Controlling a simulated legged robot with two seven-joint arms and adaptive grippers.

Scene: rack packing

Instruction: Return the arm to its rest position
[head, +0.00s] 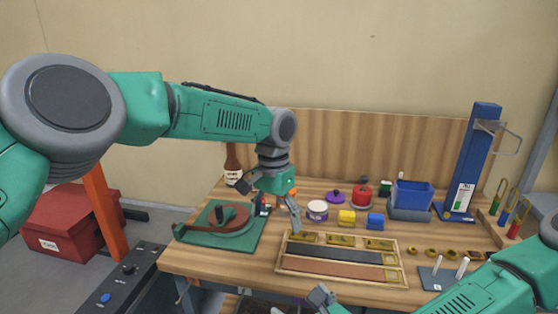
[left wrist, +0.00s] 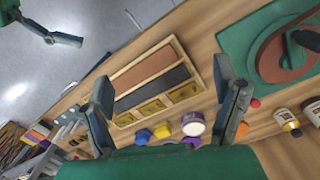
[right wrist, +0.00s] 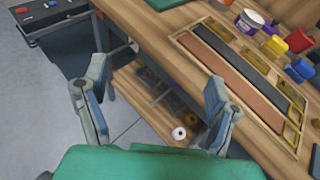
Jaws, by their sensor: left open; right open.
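My left arm reaches in from the left in the head view, and its gripper (head: 280,215) hangs over the bench between the green mat and the wooden rack tray. In the left wrist view the left gripper (left wrist: 165,100) has its fingers wide apart with nothing between them. My right gripper (head: 322,298) is low at the bench's front edge in the head view, partly cut off by the frame. In the right wrist view the right gripper (right wrist: 155,105) is open and empty, in front of the bench, above a lower shelf (right wrist: 150,100).
The rack tray (head: 340,279) holds dark and brown strips and brass-coloured pieces. A green mat (head: 190,236) carries a round brown thing. Behind stand a white tub (head: 317,211), yellow block (head: 347,217), blue block (head: 375,220), blue bin (head: 413,194) and blue post (head: 474,160).

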